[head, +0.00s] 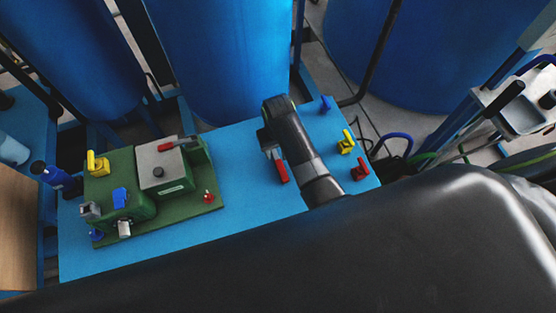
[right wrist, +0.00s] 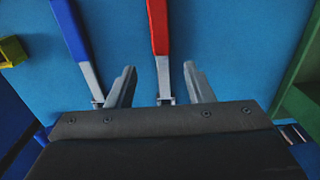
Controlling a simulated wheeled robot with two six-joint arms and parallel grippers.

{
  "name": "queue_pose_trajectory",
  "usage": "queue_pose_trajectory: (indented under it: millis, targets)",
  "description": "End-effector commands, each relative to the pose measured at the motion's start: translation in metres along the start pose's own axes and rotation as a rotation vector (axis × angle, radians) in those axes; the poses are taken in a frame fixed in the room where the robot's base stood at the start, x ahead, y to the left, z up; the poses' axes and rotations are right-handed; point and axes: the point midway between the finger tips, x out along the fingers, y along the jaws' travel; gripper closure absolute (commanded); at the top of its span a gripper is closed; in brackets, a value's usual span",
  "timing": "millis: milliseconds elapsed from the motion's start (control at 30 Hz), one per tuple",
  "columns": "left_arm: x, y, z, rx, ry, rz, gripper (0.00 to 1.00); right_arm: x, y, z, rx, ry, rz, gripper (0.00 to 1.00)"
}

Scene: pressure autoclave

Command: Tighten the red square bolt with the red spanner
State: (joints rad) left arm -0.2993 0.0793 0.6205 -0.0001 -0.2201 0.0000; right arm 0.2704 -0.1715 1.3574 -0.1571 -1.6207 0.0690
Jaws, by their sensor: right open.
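The red spanner (head: 281,171) lies on the blue table. In the right wrist view the red spanner (right wrist: 158,28) has a red handle and grey shaft running between my open fingers, which do not appear to close on it. My right gripper (right wrist: 160,88) is open; in the head view my right gripper (head: 268,138) is mostly hidden by its own wrist. A small red piece (head: 208,197), probably the red square bolt, stands at the front right corner of the green machine (head: 140,205). My left gripper is not in view.
A blue-handled tool (right wrist: 72,32) lies left of the red spanner. Blue (head: 325,104), yellow (head: 345,142) and red (head: 360,168) pieces stand at the table's right end. A red lever (head: 175,143) sits atop the grey box. The blue table (head: 245,195) is bare between machine and arm.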

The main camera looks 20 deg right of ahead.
Motion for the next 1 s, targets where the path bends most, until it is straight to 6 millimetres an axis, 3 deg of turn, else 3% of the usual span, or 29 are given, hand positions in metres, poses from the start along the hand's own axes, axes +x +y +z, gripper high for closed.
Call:
queue_pose_trajectory:
  millis: [300, 633, 1000]
  targets:
    - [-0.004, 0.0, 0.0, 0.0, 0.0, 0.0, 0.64, 0.04, -0.003, 0.007, -0.001, -0.003, 0.001, 0.53]
    - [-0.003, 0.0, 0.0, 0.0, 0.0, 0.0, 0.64, 0.045, -0.003, 0.007, 0.0, -0.001, 0.0, 0.53]
    - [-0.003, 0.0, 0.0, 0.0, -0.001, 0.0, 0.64, 0.045, -0.003, 0.007, 0.0, -0.001, 0.0, 1.0]
